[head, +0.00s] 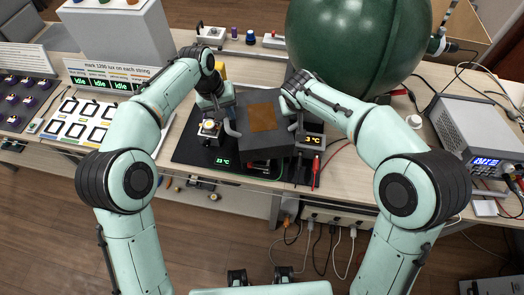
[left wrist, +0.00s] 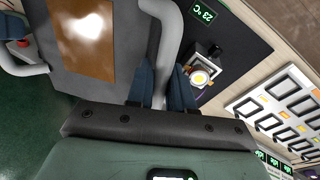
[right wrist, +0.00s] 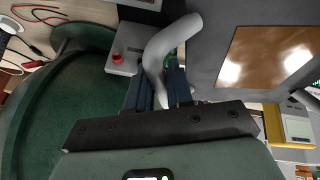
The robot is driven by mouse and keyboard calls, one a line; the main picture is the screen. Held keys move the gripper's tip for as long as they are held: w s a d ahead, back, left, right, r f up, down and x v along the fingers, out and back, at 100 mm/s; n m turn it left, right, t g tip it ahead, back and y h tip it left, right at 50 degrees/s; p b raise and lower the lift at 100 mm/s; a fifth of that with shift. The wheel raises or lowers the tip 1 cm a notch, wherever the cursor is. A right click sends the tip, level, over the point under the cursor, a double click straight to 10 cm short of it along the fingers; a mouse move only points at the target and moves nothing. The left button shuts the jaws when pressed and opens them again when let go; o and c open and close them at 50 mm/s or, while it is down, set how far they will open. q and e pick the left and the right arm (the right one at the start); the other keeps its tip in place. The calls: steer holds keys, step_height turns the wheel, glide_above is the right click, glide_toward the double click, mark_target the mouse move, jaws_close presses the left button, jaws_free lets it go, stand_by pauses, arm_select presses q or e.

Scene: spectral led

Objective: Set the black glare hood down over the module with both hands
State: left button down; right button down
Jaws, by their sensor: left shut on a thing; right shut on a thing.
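The black glare hood (head: 246,145) is a dark box with a brown panel on top and a curved grey handle on each side. My left gripper (head: 230,112) is shut on its left handle, which shows in the left wrist view (left wrist: 168,40). My right gripper (head: 294,112) is shut on its right handle, seen in the right wrist view (right wrist: 165,50). The module (head: 210,128), with a lit yellow-white face, is on the black mat (head: 187,148), left of the hood and uncovered. It also shows in the left wrist view (left wrist: 200,77). The hood's underside is hidden.
A large green sphere (head: 355,45) stands behind and right of the hood. A controller reading 3 °C (head: 312,139) is close at the hood's right, with red and black leads. A power supply (head: 475,130) stands far right. Trays of parts (head: 80,120) lie left.

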arm_select(q)
steer(key=shift+f, duration=0.45)
arm_select(e)
steer(key=shift+f, duration=0.5)
